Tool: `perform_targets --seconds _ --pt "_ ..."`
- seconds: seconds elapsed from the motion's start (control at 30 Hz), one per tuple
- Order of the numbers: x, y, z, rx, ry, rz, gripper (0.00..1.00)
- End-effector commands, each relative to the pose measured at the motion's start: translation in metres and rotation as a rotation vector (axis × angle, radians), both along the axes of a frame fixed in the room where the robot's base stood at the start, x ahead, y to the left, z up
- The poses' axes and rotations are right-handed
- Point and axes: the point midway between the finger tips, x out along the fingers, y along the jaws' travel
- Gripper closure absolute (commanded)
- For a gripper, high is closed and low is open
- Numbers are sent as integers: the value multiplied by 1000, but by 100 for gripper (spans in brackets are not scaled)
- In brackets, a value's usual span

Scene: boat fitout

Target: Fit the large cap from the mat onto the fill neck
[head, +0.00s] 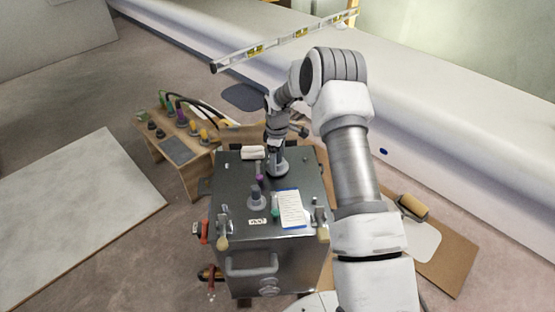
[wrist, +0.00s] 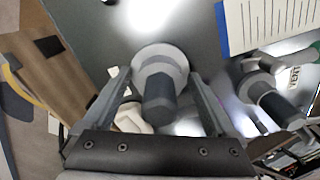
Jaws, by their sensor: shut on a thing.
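My gripper (wrist: 160,75) points down at the back of the dark metal tank's top (head: 228,182). It is shut on the large cap (wrist: 160,80), a grey piece with a wide pale round part and a dark narrower knob. In the head view the pale part of the cap (head: 278,168) shows just under my gripper, low over the tank top. The fill neck under it is hidden, so I cannot tell how far the cap is seated. A similar grey fitting with a dark knob (head: 257,199) stands nearer the front of the tank; it also shows at right in the wrist view (wrist: 268,95).
A paper sheet on a blue board (head: 290,208), a white cloth (head: 253,153) and small purple and green items lie on the tank. A wooden bench (head: 155,143) at left bears a dark mat (head: 180,151) and several coloured-handled pieces. A spirit level (head: 285,42) lies behind.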

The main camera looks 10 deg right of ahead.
Motion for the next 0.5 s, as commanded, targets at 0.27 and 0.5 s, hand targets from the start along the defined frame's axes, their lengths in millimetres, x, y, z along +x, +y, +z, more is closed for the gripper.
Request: perform_targets --seconds 0.27,0.5 --pt "0 0 -3 -1 -1 0 68" --pt "0 0 -3 -1 -1 0 0"
